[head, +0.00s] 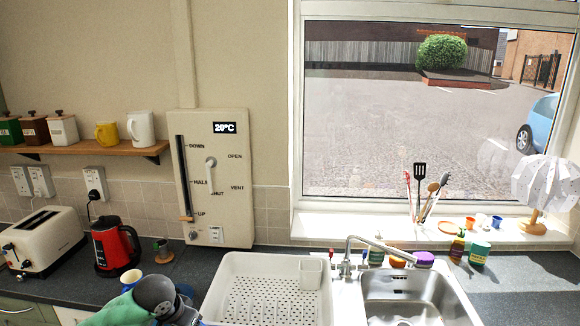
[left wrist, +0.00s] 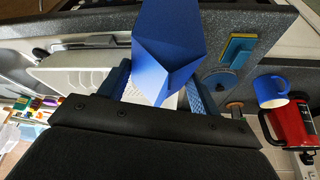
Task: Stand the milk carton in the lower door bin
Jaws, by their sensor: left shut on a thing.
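The milk carton (left wrist: 168,40) is blue with a folded, gabled end, and it fills the middle of the left wrist view. My left gripper (left wrist: 160,88) is shut on it, with a blue-padded finger on each side. In the head view only part of my left arm shows at the bottom left; the gripper and carton are not clear there. The lower door bin is not in view in either picture. My right gripper is not in view.
The counter holds a white dish rack (head: 228,290), a sink (head: 410,290), a red kettle (head: 112,250) and a toaster (head: 42,240). In the left wrist view a blue mug (left wrist: 270,91) and a blue and yellow sponge (left wrist: 238,50) lie right of the carton.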

